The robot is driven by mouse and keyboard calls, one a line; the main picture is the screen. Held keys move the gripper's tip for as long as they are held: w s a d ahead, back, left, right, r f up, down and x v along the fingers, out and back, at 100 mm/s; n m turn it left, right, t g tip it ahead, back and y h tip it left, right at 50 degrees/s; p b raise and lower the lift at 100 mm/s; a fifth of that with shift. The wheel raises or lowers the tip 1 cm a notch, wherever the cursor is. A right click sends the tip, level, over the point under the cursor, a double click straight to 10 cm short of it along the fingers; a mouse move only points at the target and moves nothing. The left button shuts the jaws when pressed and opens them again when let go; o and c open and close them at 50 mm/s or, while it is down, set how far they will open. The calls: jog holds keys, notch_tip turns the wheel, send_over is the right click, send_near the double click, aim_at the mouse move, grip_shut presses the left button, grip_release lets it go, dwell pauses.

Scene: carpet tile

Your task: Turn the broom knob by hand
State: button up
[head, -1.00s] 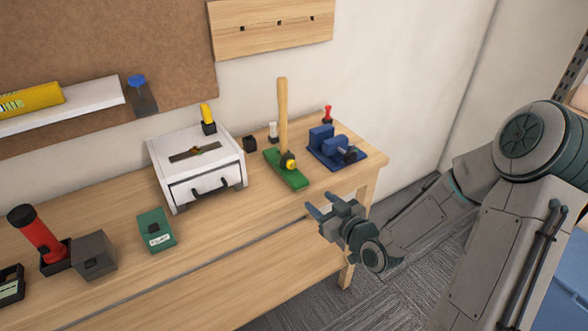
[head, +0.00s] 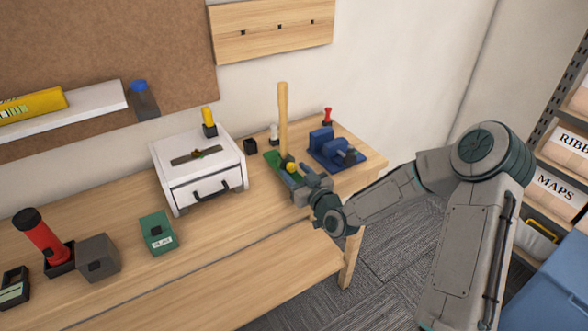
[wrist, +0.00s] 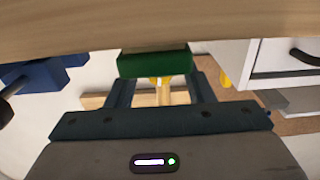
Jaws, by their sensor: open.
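The broom stands upright on a green base (head: 271,157), with a pale wooden handle (head: 283,118) and a yellow knob (head: 291,167) low on its front. My gripper (head: 302,176) is just in front of the knob and partly covers the base. In the upside-down wrist view, its two fingers (wrist: 161,88) are spread apart. The green base (wrist: 154,63) shows beyond them, with yellow parts between the fingers; whether these are knob or handle is unclear. I see no grip on anything.
A blue vise (head: 322,138) stands close on the right of the broom. A white drawer box (head: 198,165) stands to the left, with a green box (head: 158,232) in front. The table's front edge runs below my gripper. The front middle of the tabletop is clear.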

jog(key=shift+w+a, duration=0.35)
jog(key=shift+w, duration=0.15)
jog(key=c, duration=1)
jog(key=shift+f+m+b, duration=0.1)
jog(key=shift+m+b, duration=0.6)
jog(key=shift+m, duration=0.3)
jog(key=m+b, duration=0.1)
jog(key=m, duration=0.1)
jog(key=shift+m, duration=0.4)
jog(key=o, duration=1)
